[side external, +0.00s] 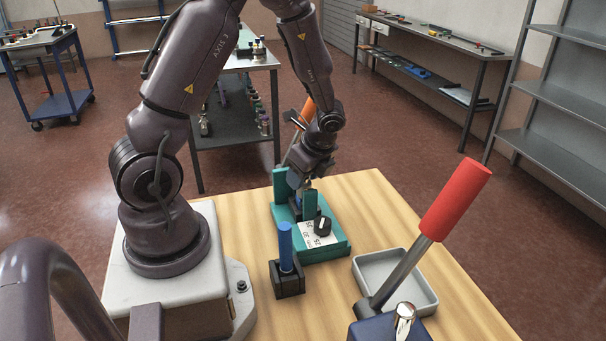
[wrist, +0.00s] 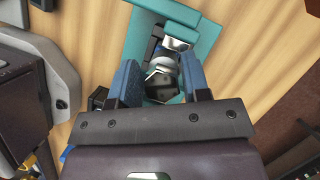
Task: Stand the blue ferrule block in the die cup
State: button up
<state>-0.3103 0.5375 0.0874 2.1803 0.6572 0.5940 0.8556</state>
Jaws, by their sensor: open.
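A blue cylinder (side external: 286,246), which looks like the ferrule block, stands upright in a black square holder (side external: 287,281) on the bench. A teal press (side external: 328,246) with a black knob and a white label stands behind it. My gripper (side external: 304,190) is low over the press, by its teal uprights. In the wrist view my gripper (wrist: 158,82) is open, its two blue fingers on either side of a dark faceted metal part (wrist: 161,84) of the press. I cannot tell whether the fingers touch it. The die cup cannot be made out for certain.
A grey tray (side external: 427,293) lies right of the holder. A red-handled lever (side external: 455,200) on a dark blue base (side external: 372,328) rises in front of it. An orange handle (side external: 306,110) stands behind my wrist. Bare wood shows right of the press.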

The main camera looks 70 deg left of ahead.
jog(key=shift+w+a, duration=0.2)
jog(key=shift+w, duration=0.05)
jog(key=shift+o, duration=0.3)
jog(key=v, duration=1.3)
jog(key=shift+s, duration=0.25)
jog(key=shift+d, duration=0.15)
jog(key=s+d+r+n+t+h, duration=0.4)
jog(key=s+d+r+n+t, duration=0.4)
jog(key=d+r+n, duration=0.3)
jog(key=s+d+n, duration=0.1)
jog(key=d, duration=0.1)
jog(key=shift+s+d+r, duration=0.35)
